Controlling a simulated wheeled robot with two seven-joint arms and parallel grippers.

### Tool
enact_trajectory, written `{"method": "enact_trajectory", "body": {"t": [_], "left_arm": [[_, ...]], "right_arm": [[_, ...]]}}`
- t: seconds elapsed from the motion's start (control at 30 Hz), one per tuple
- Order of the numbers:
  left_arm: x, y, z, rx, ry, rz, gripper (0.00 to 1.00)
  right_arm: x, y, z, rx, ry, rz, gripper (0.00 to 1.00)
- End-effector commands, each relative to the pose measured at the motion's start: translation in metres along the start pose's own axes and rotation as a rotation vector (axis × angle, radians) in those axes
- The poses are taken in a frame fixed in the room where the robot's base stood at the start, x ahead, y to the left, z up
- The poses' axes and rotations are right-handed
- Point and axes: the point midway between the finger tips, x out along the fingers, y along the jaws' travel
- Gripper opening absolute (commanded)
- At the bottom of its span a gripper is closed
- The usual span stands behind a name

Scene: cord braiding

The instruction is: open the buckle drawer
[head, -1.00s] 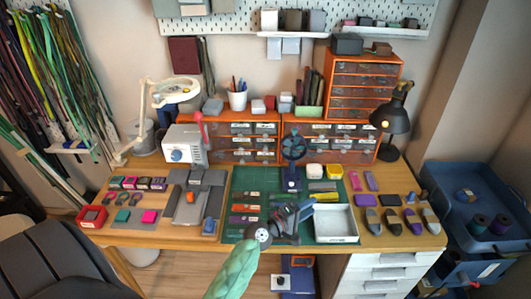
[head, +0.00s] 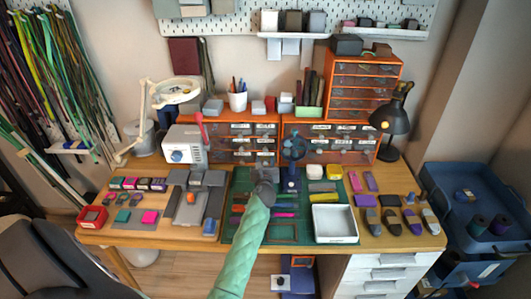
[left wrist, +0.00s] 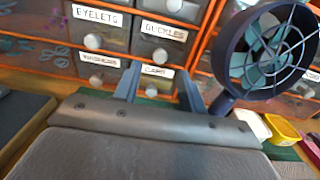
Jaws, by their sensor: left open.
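The buckle drawer (left wrist: 160,30), labelled BUCKLES, shows in the left wrist view at the upper middle, with a round pale knob (left wrist: 174,5). It looks closed. My left gripper (left wrist: 157,80) is open and empty, fingers pointing at the cabinet. It is below the buckle drawer, in front of the lower drawer, whose knob (left wrist: 152,90) shows between the fingers. I cannot tell how far the fingertips are from the drawer fronts. In the head view my left gripper (head: 266,188) is over the mat before the left orange cabinet (head: 235,118). My right gripper is out of view.
A dark fan (left wrist: 268,50) stands close to the right of my left gripper. Drawers labelled EYELETS (left wrist: 97,27) and WASHERS (left wrist: 100,60) are at the left. A yellow box (left wrist: 280,130) sits right. A white tray (head: 334,223) lies on the green mat (head: 240,222).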

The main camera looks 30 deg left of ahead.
Motion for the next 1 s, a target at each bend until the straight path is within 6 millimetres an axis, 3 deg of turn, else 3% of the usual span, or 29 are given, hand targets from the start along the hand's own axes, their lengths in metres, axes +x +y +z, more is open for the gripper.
{"method": "enact_trajectory", "body": {"t": [0.2,0.4,0.83,1.0], "left_arm": [[0.033,0.000,0.002,0.002,-0.002,0.000,0.41],[0.053,0.000,0.001,0.004,-0.001,-0.001,0.41],[0.061,0.000,0.001,0.004,-0.002,-0.002,0.41],[0.061,0.000,0.001,0.004,-0.002,-0.002,0.10]], "right_arm": [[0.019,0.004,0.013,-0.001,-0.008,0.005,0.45],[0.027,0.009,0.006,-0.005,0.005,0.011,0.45],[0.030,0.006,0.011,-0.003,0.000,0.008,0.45],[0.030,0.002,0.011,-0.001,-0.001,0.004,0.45]]}}
